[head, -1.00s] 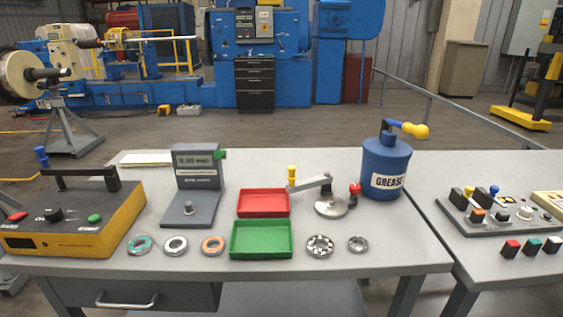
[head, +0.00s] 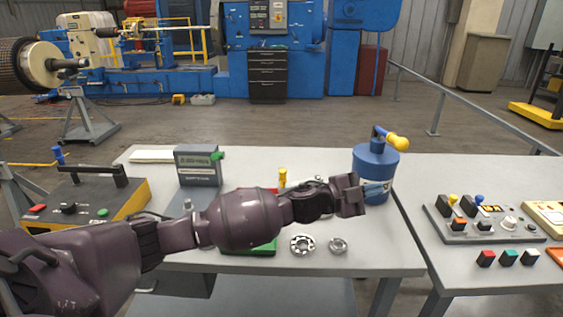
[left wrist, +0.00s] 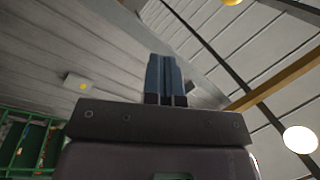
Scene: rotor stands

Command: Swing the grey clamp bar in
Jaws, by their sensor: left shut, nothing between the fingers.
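The fixture with the grey clamp bar (head: 302,184) is mostly hidden behind my left arm in the head view. Its yellow knob (head: 282,175) shows above the arm, with a little of the grey bar beside it. The red knob and round base are hidden. My left gripper (head: 384,188) is to the right of the fixture, in front of the blue grease can (head: 372,162). In the left wrist view its blue fingers (left wrist: 166,78) are together and empty, with roof panels beyond. My right gripper is not in view.
The green tray (head: 262,249) is partly hidden by my arm. Two bearing rings (head: 302,244) lie right of it. A button panel (head: 480,222) stands on the right-hand table.

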